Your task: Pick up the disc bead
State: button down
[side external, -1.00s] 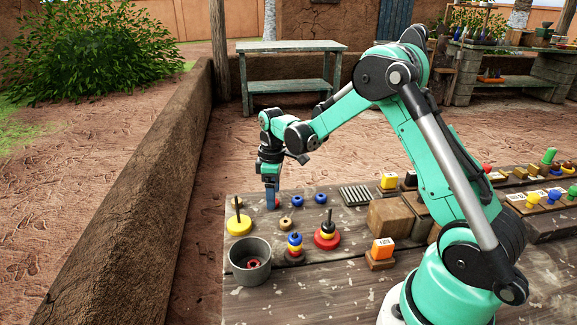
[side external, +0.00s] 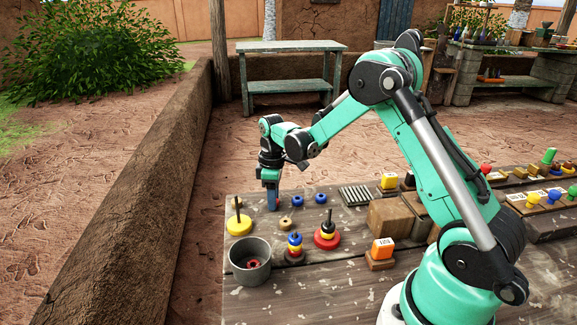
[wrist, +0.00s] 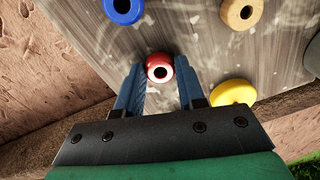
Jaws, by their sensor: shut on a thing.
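The red disc bead (wrist: 159,68) has a dark centre hole and sits between my two blue fingertips in the wrist view. My gripper (wrist: 159,77) is shut on it. In the side view my gripper (side external: 272,204) points down at the far left part of the wooden table, and its fingers hide the bead. I cannot tell whether the bead still touches the table.
Two blue rings (side external: 321,198) lie right of my gripper. A yellow disc on a peg (side external: 239,224), a grey cup (side external: 249,263) with a red ring inside and stacked-ring pegs (side external: 327,236) stand closer to the camera.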

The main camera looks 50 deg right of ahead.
notch_tip(320, 180, up, 20)
dwell(0.4)
jog(key=c, duration=1)
grip_release()
jog(key=shift+c, duration=0.2)
grip_shut()
jog(key=s+f, duration=0.2)
jog(key=s, duration=0.3)
jog(key=s+a+f, duration=0.1)
jog(key=s+f, duration=0.1)
jog(key=s, duration=0.3)
jog(key=s+a+f, duration=0.1)
jog(key=s+f, duration=0.1)
jog(key=s, duration=0.3)
jog(key=shift+s+a+f, duration=0.1)
jog(key=shift+s+f, duration=0.05)
jog(key=shift+f, duration=2.15)
